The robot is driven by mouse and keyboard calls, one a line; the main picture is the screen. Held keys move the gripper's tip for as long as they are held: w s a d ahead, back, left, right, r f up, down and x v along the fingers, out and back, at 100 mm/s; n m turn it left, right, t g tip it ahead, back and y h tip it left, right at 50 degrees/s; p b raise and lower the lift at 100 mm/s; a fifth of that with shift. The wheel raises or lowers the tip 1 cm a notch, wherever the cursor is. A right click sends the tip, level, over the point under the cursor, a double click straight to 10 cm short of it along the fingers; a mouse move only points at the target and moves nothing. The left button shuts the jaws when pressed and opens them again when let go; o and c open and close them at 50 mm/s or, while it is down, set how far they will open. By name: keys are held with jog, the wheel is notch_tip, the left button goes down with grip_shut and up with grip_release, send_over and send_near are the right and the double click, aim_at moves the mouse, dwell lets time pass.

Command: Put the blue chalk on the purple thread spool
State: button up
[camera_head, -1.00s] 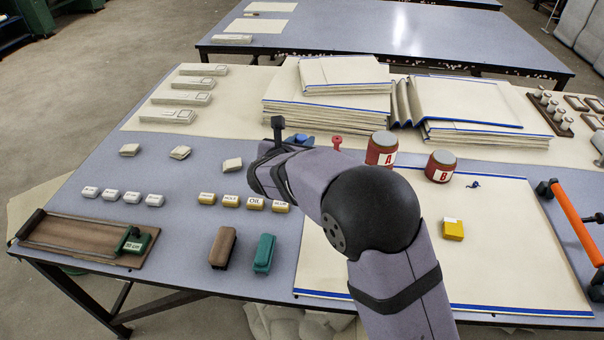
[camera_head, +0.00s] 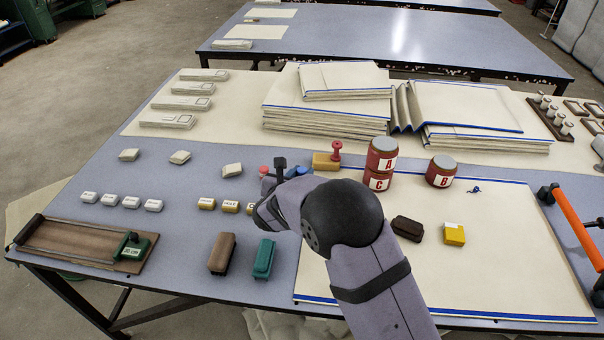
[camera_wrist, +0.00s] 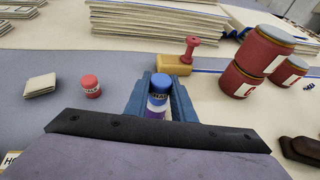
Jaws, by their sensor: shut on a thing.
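In the wrist view, my gripper (camera_wrist: 160,92) is shut on the blue chalk (camera_wrist: 160,81), a short labelled cylinder held upright between its fingers. The purple thread spool (camera_wrist: 157,111), white and purple, shows directly below the chalk, between the fingers. The chalk looks lined up over the spool; I cannot tell whether it rests on it. In the head view, my gripper (camera_head: 283,172) is low over the table, left of the yellow block, and my arm hides the spool.
Red chalk (camera_wrist: 91,86) stands just left of my gripper. Stacked red tins (camera_head: 379,170) stand further right. Labelled blocks (camera_head: 231,206) lie to the left.

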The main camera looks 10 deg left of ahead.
jog(key=shift+f+b, duration=0.2)
jog(key=shift+b, duration=0.1)
jog(key=o, duration=1)
jog(key=shift+r, duration=0.15)
jog(key=shift+r+p, duration=0.2)
jog(key=shift+p, duration=0.15)
jog(key=v, duration=1.2)
jog(key=shift+f+b, duration=0.15)
jog(key=shift+b, duration=0.25)
